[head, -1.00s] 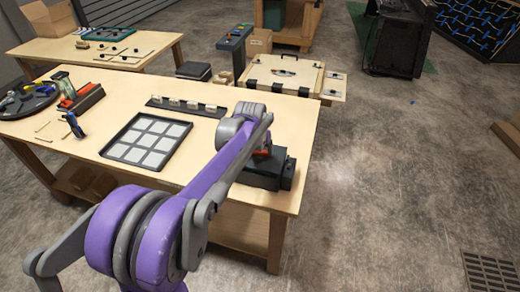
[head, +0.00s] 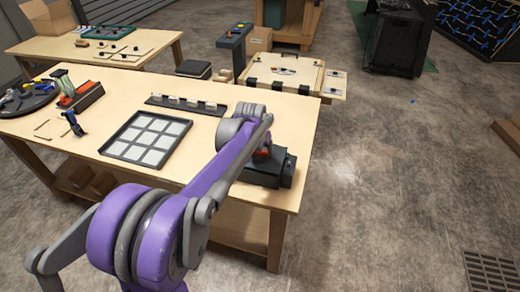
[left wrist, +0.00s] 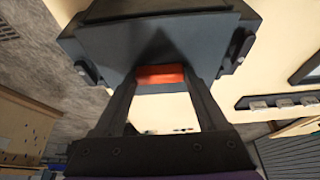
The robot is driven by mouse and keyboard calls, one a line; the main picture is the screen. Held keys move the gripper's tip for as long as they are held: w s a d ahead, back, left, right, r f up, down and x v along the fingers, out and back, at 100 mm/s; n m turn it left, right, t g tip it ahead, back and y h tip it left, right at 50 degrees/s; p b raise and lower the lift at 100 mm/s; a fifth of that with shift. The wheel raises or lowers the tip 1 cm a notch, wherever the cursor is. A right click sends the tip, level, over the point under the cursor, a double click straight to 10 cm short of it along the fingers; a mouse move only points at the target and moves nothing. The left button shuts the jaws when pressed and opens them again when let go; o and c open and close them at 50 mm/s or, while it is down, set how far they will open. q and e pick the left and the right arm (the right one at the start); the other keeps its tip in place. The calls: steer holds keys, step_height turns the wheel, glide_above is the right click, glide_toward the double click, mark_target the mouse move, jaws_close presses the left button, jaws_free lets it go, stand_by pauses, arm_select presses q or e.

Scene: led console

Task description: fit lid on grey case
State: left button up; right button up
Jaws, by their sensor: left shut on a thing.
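The dark grey case (head: 268,172) stands at the near right corner of the workbench, partly hidden by my left arm. In the left wrist view, a wide dark grey surface fills the upper middle, with latch-like parts at both sides. A red-orange handle (left wrist: 161,75) sits there between the fingers of my left gripper (left wrist: 160,82), which is shut on it. In the head view, the gripper (head: 262,151) is mostly hidden behind the arm, over the case. The seam between lid and case is not visible, so I cannot tell how the lid sits. My right gripper is not in view.
A black tray with pale squares (head: 147,139) lies left of the case. A dark strip with small blocks (head: 186,105) is behind it. A round dark tray (head: 28,99) with tools is at the far left. Bare bench top lies around the case.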

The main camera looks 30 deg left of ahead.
arm_select(q)
steer(key=shift+f, duration=0.45)
stand_by(0.4)
steer(key=o, duration=1.4)
steer(key=shift+r, duration=0.1)
steer(key=v, duration=1)
steer(key=shift+s+r, duration=0.25)
